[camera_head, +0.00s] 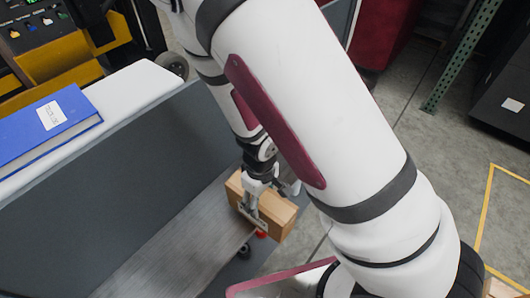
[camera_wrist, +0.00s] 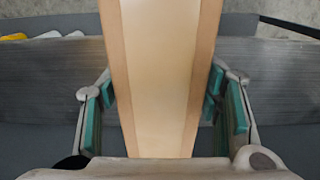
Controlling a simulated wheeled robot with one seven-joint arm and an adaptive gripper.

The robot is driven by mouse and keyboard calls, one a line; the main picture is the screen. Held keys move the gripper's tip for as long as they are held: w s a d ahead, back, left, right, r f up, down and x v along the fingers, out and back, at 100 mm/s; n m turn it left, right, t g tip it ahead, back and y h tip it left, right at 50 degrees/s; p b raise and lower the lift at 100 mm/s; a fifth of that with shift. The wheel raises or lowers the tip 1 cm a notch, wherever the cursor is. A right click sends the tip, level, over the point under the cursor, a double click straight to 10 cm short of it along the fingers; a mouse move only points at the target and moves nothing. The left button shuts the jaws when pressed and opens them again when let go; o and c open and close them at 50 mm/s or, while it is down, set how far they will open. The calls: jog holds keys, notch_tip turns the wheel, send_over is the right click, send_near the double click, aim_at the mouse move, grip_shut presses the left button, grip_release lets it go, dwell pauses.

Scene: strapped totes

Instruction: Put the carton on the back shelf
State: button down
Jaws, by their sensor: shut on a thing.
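The carton (camera_head: 275,212) is a light brown box. In the head view it is held in my gripper (camera_head: 252,207), over the right end of a grey surface (camera_head: 165,245). In the wrist view the carton (camera_wrist: 158,75) fills the middle, running away between the green-padded fingers of my gripper (camera_wrist: 160,110). The fingers are on both sides of it. My arm hides part of the carton's surroundings in the head view. I cannot tell which surface is the back shelf.
A dark grey upright panel (camera_head: 105,165) stands behind the grey surface. A blue binder (camera_head: 45,122) lies on a white top (camera_head: 130,92) beyond it. A green rack post (camera_head: 462,55) and a black bin (camera_head: 505,95) stand at the right.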

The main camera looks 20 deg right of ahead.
jog(key=w+d+f, duration=0.1)
jog(key=w+f, duration=0.1)
jog(key=w, duration=0.6)
jog(key=w+d+f+b, duration=0.1)
jog(key=w+f, duration=0.1)
jog(key=w, duration=0.6)
jog(key=shift+w+f, duration=0.15)
jog(key=shift+f, duration=0.25)
jog(key=shift+d+f, duration=0.1)
jog(key=c, duration=0.5)
grip_release()
